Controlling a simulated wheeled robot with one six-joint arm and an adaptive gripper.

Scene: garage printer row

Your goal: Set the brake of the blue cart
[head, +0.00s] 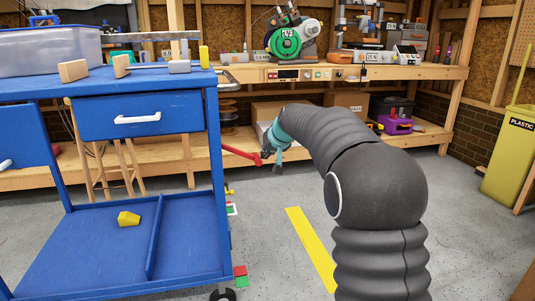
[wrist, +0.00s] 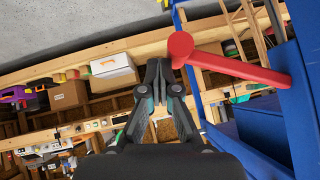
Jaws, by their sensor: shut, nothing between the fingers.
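The blue cart (head: 219,180) stands at the left of the head view. Its red brake lever (head: 238,152) sticks out from the right-hand post, below the top and beside the drawer. In the wrist view the lever (wrist: 235,67) runs from the blue post to a round red knob (wrist: 181,46) at its free end. My gripper (head: 277,168) is just right of the knob in the head view. In the wrist view its black fingers (wrist: 158,68) are shut and empty, with the tips just beside the knob. Whether they touch it I cannot tell.
A wooden workbench (head: 350,84) with equipment stands behind, with a cardboard box (head: 347,100) and a purple thing (head: 396,125) on its lower shelf. Blocks stand on the cart top. A yellow bin (head: 508,160) is far right. The grey floor (head: 455,235) right of my arm is clear.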

